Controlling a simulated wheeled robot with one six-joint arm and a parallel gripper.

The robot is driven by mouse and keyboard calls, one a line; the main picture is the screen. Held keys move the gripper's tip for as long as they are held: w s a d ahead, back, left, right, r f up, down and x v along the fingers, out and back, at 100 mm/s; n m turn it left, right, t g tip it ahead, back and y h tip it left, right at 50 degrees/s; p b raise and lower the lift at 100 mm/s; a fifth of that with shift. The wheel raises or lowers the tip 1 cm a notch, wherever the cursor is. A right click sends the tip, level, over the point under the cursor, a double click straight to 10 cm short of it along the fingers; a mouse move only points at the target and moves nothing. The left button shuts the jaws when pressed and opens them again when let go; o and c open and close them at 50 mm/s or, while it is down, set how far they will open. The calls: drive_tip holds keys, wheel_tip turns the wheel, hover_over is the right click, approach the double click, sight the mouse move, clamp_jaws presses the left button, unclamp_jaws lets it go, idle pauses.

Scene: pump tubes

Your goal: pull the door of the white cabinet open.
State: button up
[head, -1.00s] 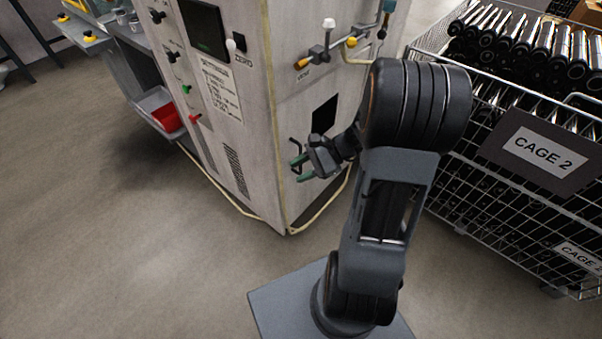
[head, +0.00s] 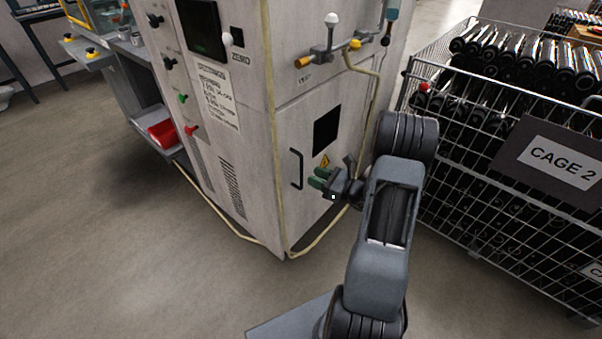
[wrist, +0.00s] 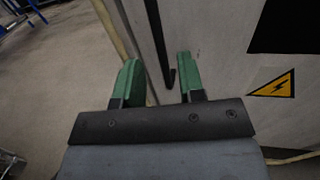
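The white cabinet (head: 262,120) stands in the middle of the head view. Its right-hand face has a door (head: 318,158) with a black bar handle (head: 296,169) near the left edge, and the door looks shut. My gripper (head: 318,178) is just right of the handle, with its green fingers pointing toward it. In the wrist view my gripper (wrist: 157,80) is open, its two fingers apart and nothing held. The handle (wrist: 161,45) shows between and beyond the fingertips, its lower end close to the right finger. I cannot tell whether they touch.
A wire cage (head: 500,190) of black and chrome tubes stands close on the right. A yellowish hose (head: 325,225) runs down the cabinet and along its base. Valves (head: 332,45) stick out above the door. The floor (head: 130,240) to the left is clear.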

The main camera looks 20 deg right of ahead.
hover_over(301, 187)
drive_tip(key=shift+w+d+b, duration=0.15)
drive_tip(key=shift+w+b, duration=0.1)
drive_tip(key=shift+b, duration=0.1)
clamp_jaws()
idle(0.3)
